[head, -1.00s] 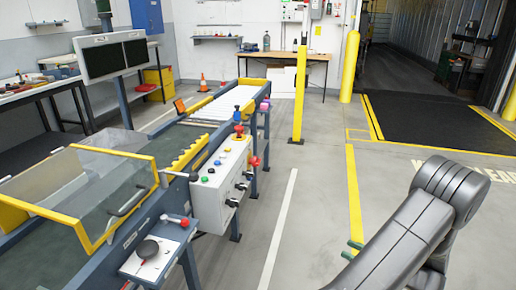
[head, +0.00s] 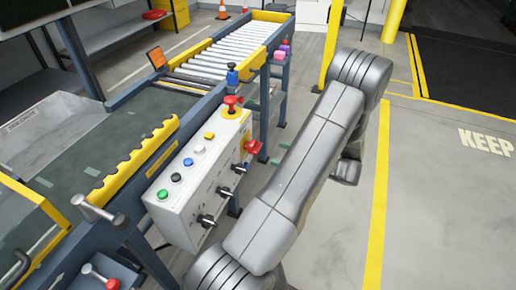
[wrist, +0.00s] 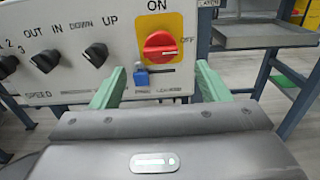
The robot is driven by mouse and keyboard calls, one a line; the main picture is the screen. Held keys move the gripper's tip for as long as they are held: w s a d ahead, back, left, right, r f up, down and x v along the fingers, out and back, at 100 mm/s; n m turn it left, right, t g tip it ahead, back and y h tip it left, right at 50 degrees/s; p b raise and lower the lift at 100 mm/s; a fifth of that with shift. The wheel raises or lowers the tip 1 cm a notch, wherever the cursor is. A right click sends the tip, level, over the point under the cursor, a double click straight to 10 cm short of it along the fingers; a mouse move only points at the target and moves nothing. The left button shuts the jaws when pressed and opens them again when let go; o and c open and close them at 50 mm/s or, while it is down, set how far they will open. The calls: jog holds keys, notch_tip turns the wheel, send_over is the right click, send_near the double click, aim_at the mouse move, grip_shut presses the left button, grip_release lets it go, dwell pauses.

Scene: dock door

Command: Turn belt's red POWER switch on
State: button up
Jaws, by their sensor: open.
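The red POWER switch (wrist: 160,45) sits on a yellow plate on the end of the belt's control box, with ON above it and OFF to its right. Its handle lies roughly level, towards OFF. In the head view the switch (head: 251,148) is at the box's right end. My gripper (wrist: 160,68) is open and empty, its green fingers apart at either side below the switch, not touching it as far as I can see. In the head view the gripper (head: 282,172) is partly hidden by my arm, to the right of the box.
A blue tab (wrist: 141,76) sits on a slider just below the switch. Black knobs (wrist: 95,54) are to its left. A red mushroom button (head: 231,103) stands on top of the box (head: 200,180). The conveyor (head: 225,55) runs behind; open floor lies right.

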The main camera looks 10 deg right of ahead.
aim_at(259, 148)
jog(key=x, duration=0.9)
jog(key=shift+b, duration=0.3)
jog(key=c, duration=1)
